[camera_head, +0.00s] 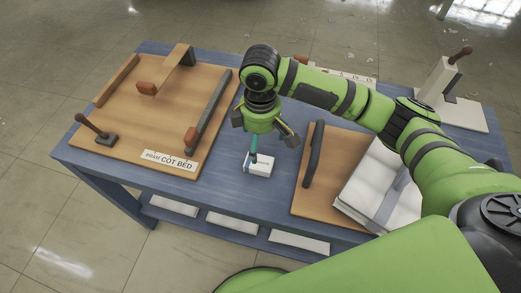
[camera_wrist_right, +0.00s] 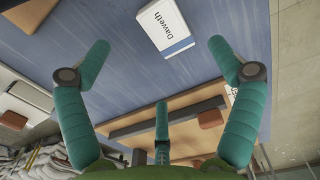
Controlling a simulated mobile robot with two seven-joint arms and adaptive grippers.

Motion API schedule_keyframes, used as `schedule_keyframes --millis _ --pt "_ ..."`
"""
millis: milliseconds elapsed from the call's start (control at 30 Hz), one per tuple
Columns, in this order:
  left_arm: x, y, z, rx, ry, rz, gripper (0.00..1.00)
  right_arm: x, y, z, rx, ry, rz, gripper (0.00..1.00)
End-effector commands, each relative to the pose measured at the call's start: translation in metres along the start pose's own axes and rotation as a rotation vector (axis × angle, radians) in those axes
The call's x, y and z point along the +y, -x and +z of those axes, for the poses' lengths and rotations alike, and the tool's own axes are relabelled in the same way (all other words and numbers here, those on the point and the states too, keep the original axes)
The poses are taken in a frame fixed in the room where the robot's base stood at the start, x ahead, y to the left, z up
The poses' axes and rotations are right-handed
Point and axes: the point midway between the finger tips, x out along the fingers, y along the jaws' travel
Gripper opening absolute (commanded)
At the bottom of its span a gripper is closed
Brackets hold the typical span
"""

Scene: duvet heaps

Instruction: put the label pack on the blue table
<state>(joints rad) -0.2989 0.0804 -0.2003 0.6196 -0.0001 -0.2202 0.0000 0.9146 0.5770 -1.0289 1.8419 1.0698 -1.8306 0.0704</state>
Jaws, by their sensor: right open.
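A small white label pack (camera_head: 262,167) with a blue edge lies flat on the bare blue table (camera_head: 225,185), between the two wooden boards. In the right wrist view the pack (camera_wrist_right: 165,27) shows printed letters that look like "Daveth", and it sits beyond the fingertips near the top edge. My right gripper (camera_head: 258,147) is over the pack, pointing down. One teal finger overlaps the pack's back edge in the head view; whether it touches cannot be told. In the wrist view the right gripper (camera_wrist_right: 158,62) has its teal fingers spread and empty. My left gripper is not in view.
A wooden board (camera_head: 122,130) labelled "COT BED" with a handle and blocks fills the table's left. A second board (camera_head: 310,200) with a dark bar and a strapped white bundle (camera_head: 370,190) is at right. A white upright fixture (camera_head: 437,82) stands at far right.

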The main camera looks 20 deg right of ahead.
Motion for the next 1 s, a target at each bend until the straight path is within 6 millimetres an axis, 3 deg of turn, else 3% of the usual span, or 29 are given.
schedule_keyframes --millis 100,300,1000 --pt "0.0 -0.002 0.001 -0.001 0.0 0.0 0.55 0.0 0.021 -0.001 0.003 0.002 0.002 0.92" --pt "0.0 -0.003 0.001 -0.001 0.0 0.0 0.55 0.0 0.04 0.0 0.001 0.0 0.0 0.92" --pt "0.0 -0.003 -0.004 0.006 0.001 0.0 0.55 -0.001 0.041 0.0 -0.001 0.001 -0.002 0.92"
